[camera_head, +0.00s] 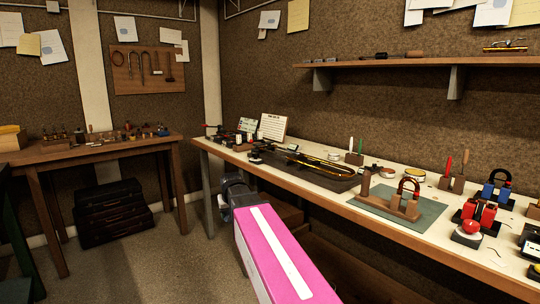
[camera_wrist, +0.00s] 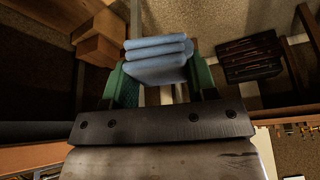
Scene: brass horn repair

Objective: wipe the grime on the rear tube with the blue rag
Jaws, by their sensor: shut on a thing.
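My gripper (camera_wrist: 158,80), with green fingers, is shut on the folded blue rag (camera_wrist: 158,49) in the wrist view. The rag sticks out beyond the fingers, with open space and the floor behind it. In the head view my pink and white arm reaches toward the bench's left end; the gripper and rag cannot be made out there. Long brass tubing (camera_head: 322,161) lies on a dark mat (camera_head: 337,184) on the bench, apart from the rag. Which tube is the rear one, and any grime on it, is too small to tell.
The long workbench (camera_head: 382,224) also bears a green mat (camera_head: 431,213) with a wooden block stand, a sign card (camera_head: 273,127), and several tools at right. A shelf (camera_head: 410,64) hangs above. A side table (camera_head: 95,151) and dark cases (camera_head: 112,211) stand left, with open floor between.

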